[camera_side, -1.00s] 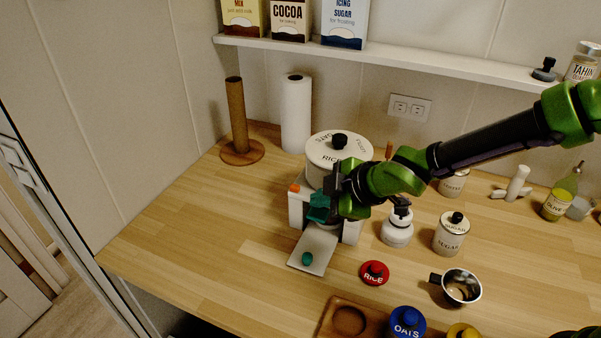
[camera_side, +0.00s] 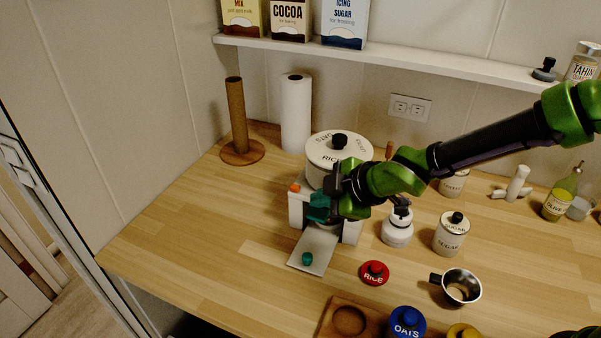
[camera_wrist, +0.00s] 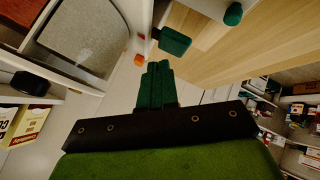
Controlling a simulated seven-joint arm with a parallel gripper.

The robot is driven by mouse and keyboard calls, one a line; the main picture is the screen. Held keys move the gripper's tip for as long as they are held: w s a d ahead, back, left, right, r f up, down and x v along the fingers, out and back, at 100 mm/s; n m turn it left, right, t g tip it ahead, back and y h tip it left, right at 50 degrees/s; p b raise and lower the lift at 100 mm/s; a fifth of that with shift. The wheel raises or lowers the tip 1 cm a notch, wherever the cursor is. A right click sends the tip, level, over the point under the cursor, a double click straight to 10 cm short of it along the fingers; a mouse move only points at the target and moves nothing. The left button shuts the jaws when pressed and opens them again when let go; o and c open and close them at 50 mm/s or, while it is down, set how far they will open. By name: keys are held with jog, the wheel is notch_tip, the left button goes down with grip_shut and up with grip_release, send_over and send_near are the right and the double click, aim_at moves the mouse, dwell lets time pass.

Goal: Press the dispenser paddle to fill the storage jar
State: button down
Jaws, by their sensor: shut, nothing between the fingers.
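In the side view my gripper (camera_side: 322,204) is at the dispenser's front, and fingers and paddle merge in one teal patch. A pale tray (camera_side: 313,246) with a teal knob (camera_side: 307,258) extends below. I cannot make out the storage jar.
A red RICE lid (camera_side: 374,272), a metal cup (camera_side: 461,287) and a wooden tray (camera_side: 336,318) lie in front and right. White canisters, including the sugar one (camera_side: 451,235), stand right. A paper roll (camera_side: 296,112) stands behind.

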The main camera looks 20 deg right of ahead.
aim_at(322, 215)
jog(key=shift+f, duration=0.1)
jog(key=shift+f, duration=0.35)
jog(key=shift+f, duration=0.75)
dwell(0.7)
dwell(0.4)
jog(key=shift+r, duration=1.15)
jog(key=shift+r, duration=2.55)
